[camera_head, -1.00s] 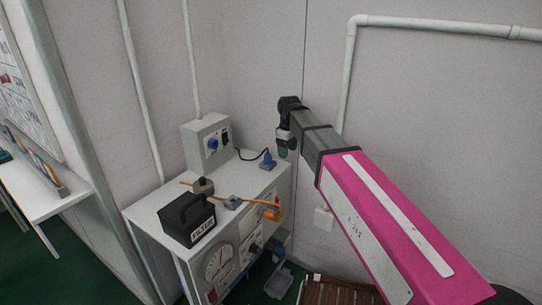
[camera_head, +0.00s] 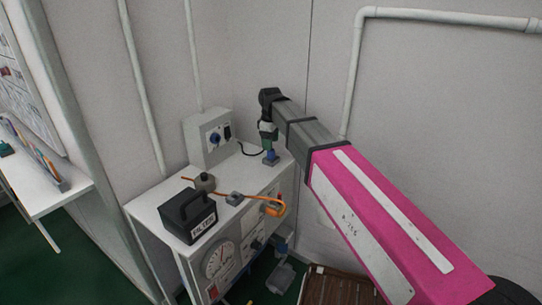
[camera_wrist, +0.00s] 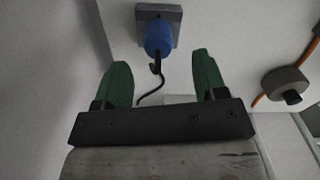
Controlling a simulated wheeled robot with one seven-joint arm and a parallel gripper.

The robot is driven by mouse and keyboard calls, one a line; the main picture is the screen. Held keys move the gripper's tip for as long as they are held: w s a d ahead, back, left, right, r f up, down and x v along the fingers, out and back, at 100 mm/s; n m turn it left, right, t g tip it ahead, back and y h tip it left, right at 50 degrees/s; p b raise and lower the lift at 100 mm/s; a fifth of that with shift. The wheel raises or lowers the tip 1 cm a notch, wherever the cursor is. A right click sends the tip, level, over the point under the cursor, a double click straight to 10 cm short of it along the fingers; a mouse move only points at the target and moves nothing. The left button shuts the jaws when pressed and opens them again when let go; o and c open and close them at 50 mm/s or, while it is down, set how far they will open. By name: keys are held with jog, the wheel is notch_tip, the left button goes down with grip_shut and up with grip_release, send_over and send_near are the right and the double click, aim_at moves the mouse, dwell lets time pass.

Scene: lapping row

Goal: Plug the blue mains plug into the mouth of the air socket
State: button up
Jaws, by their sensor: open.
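The blue mains plug (camera_head: 271,154) stands on a small grey block (camera_head: 271,162) at the back right corner of the white bench. A black cord runs from it. In the wrist view the blue plug (camera_wrist: 158,36) shows beyond the fingertips, against the grey block (camera_wrist: 172,13). My gripper (camera_head: 267,140) is just above the plug, pointing down. In the wrist view my gripper (camera_wrist: 160,78) has its green fingers apart with nothing held.
A black filter box (camera_head: 188,216) stands at the bench's front left. A brown slatted thing (camera_head: 333,288) is on the floor.

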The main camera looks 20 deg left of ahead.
aim_at(270, 154)
notch_tip(270, 154, down, 5)
jog(key=shift+w+r, duration=0.1)
jog(key=c, duration=1)
jog(key=shift+r, duration=0.15)
